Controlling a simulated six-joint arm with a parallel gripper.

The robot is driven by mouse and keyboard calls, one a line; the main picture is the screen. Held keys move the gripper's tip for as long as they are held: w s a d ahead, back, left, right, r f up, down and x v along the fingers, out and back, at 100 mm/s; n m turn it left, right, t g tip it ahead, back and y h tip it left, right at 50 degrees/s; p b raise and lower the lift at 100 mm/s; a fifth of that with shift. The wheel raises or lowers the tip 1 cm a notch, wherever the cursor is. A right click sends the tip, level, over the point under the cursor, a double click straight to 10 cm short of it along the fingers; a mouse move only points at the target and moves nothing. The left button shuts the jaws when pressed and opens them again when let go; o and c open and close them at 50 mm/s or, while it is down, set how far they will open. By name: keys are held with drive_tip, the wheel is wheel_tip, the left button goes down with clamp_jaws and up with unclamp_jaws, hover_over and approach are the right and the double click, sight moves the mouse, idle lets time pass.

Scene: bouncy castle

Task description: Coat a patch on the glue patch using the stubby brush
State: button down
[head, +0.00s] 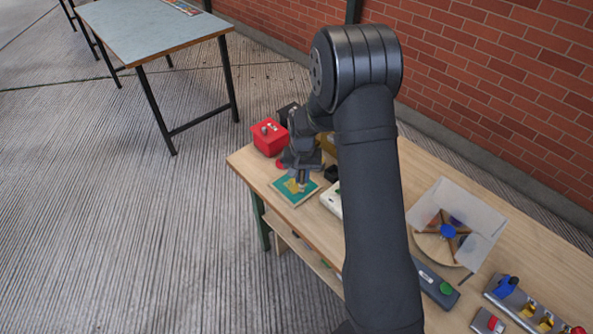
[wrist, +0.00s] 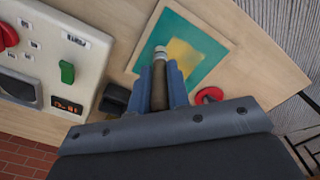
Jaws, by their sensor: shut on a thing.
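The glue patch is a teal square (head: 308,188) on a pale wooden board near the table's left end. It also shows in the wrist view (wrist: 207,51), with a yellow area (wrist: 185,58) covering part of it. My gripper (wrist: 160,88) is shut on the stubby brush (wrist: 159,82), which has a brown handle and a pale tip. In the head view my gripper (head: 302,176) is above the board and the brush is hard to make out.
A red box (head: 268,137) stands behind the board. A white panel (wrist: 58,52) with a green switch (wrist: 67,72) and a black block (wrist: 115,98) are close beside my gripper. A red ring (wrist: 209,95) lies on the other side.

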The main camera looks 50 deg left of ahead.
drive_tip(key=shift+s+a, duration=0.25)
drive_tip(key=shift+a, duration=0.35)
drive_tip(key=shift+s+a, duration=0.2)
drive_tip(key=shift+a, duration=2.7)
drive_tip(key=shift+a+r, duration=0.1)
drive_tip(key=shift+r, duration=0.1)
wheel_tip(320, 180, up, 8)
drive_tip(key=shift+f, duration=0.15)
drive_tip(key=shift+w, duration=0.1)
